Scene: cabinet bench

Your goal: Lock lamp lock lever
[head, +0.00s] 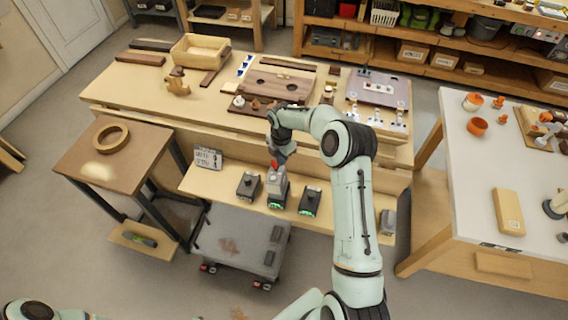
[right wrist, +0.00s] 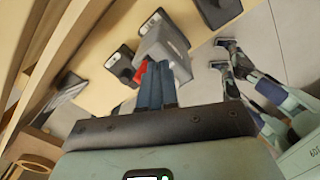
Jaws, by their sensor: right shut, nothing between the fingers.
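A grey block (head: 276,178) with a small red lever (head: 274,165) stands on the middle of three dark boxes on the bench's lower shelf. My right gripper (head: 279,158) reaches down to the lever from above and hides part of it. In the right wrist view its fingers (right wrist: 157,88) are together and empty, with the red lever (right wrist: 140,73) right beside them and the grey block (right wrist: 164,47) just beyond the tips. I cannot tell whether fingers and lever touch. My left gripper is not in view.
A dark box (head: 248,186) stands left of the middle one and another (head: 310,201) to its right, both close by. A small sign (head: 208,158) stands at the shelf's left. The bench top (head: 200,98) overhangs behind. A grey cart (head: 235,240) is on the floor in front.

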